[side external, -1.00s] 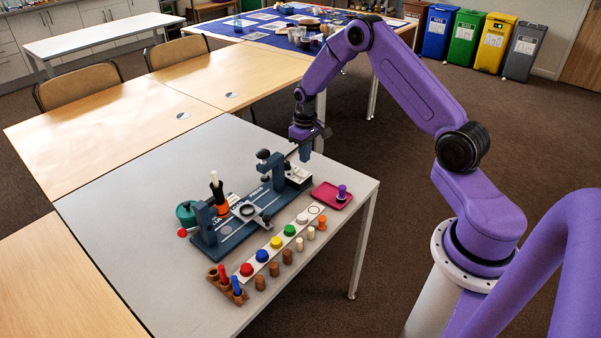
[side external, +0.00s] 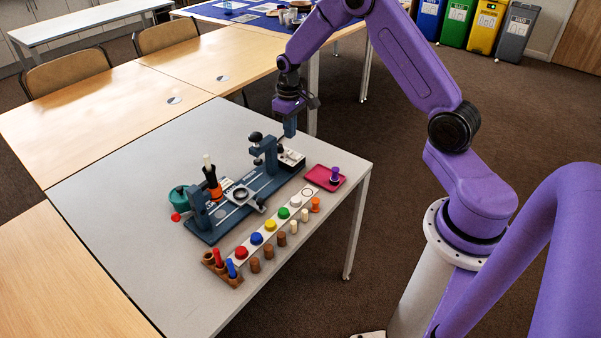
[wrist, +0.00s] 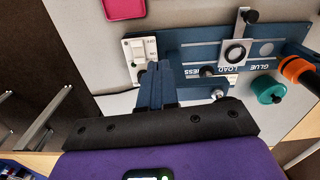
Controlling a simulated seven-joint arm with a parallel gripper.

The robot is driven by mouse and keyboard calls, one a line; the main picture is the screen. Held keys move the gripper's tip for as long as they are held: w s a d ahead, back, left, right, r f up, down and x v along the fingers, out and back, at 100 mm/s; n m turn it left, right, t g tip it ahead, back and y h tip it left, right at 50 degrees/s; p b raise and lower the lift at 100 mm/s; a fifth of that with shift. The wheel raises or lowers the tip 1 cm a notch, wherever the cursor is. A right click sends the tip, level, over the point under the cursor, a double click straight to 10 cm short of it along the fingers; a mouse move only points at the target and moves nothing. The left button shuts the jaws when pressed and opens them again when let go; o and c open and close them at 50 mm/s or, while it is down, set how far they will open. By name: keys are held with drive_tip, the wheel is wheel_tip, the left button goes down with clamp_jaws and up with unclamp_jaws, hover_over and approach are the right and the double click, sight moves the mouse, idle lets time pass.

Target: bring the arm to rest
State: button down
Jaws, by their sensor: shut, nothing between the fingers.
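My gripper (side external: 290,127) is shut and empty, pointing down over the far edge of the grey table (side external: 120,215), beside the tall post of the blue press fixture (side external: 228,222). In the wrist view my gripper (wrist: 154,70) shows its two fingers together, over the end of the fixture near the small white switch box (wrist: 138,47). Nothing is between the fingers. In the side view I cannot tell how high the fingertips are above the table.
A white strip (side external: 272,234) with several coloured knobs lies along the near side, with wooden pegs beside it. A magenta tray (side external: 321,183) holds a purple peg (side external: 334,174). A brown rack (side external: 208,259) holds red and blue pegs. The table's left half is bare.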

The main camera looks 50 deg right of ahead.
drive_tip(key=s+a+r+n, duration=0.3)
drive_tip(key=s+a+r, duration=0.3)
drive_tip(key=s+a, duration=0.25)
drive_tip(key=s+a+r+n, duration=0.3)
drive_tip(key=s+a+r, duration=0.2)
drive_tip(key=s+a, duration=0.3)
drive_tip(key=s+r+n, duration=0.2)
drive_tip(key=s, duration=0.7)
drive_tip(key=s+r+n, duration=0.1)
drive_tip(key=s+n, duration=0.2)
drive_tip(key=s, duration=0.7)
drive_tip(key=shift+a+r+n, duration=0.25)
drive_tip(key=shift+r+n, duration=0.05)
drive_tip(key=shift+r, duration=0.05)
drive_tip(key=shift+s, duration=0.1)
